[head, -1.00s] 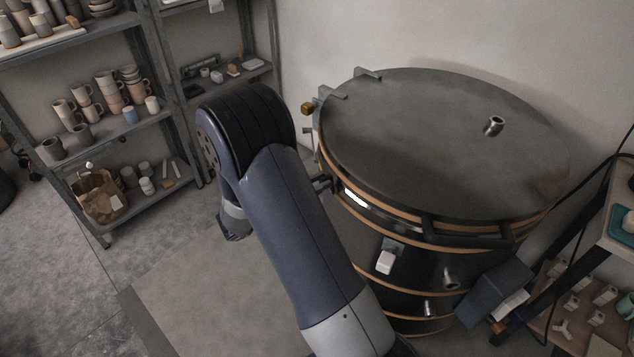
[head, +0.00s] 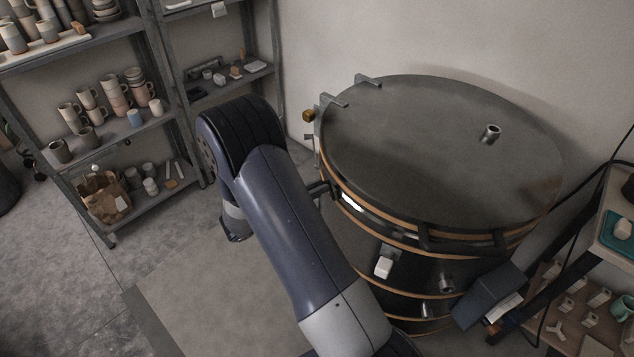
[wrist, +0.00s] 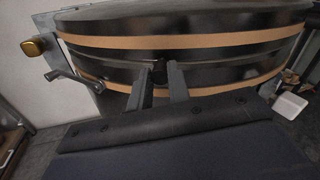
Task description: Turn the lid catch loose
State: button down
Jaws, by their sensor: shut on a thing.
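The kiln (head: 345,238) is a dark round drum with orange bands, and its flat grey lid (head: 440,135) lies closed on top. My gripper (wrist: 159,71) is against the kiln's upper side in the wrist view. Its two grey fingers are a little apart, with a small dark piece, which looks like the lid catch (wrist: 160,66), between their tips. The fingers hide most of it, so its turn is hard to tell. In the head view the gripper (head: 322,189) shows only partly at the kiln's left side, beyond my arm.
A brass knob (wrist: 34,46) on a metal bracket and a bent handle (wrist: 75,79) sit left of the fingers. Shelves with mugs (head: 85,98) stand at left. A cart (head: 590,290) stands close at right. The floor (head: 200,290) at left front is clear.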

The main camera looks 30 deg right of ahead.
jog(key=shift+w+f+n+g+y+p, duration=0.15)
jog(key=shift+w+f+n+p, duration=0.4)
jog(key=shift+n, duration=1.3)
jog(key=shift+w+f+n+g+y+p, duration=0.1)
jog(key=shift+f+n+p, duration=0.45)
jog(key=shift+n+p, duration=0.85)
jog(key=shift+w+f+n+g+y+p, duration=0.15)
jog(key=shift+w+f+n+p, duration=0.35)
jog(key=shift+n, duration=1.75)
jog(key=shift+s+f, duration=0.1)
jog(key=shift+s, duration=0.05)
jog(key=c, duration=1.3)
grip_release()
jog(key=shift+c, duration=0.2)
jog(key=shift+a, duration=0.15)
jog(key=a+b, duration=0.2)
jog(key=a, duration=0.8)
jog(key=shift+s+a+r, duration=0.25)
jog(key=shift+a+r, duration=0.05)
jog(key=shift+r, duration=0.1)
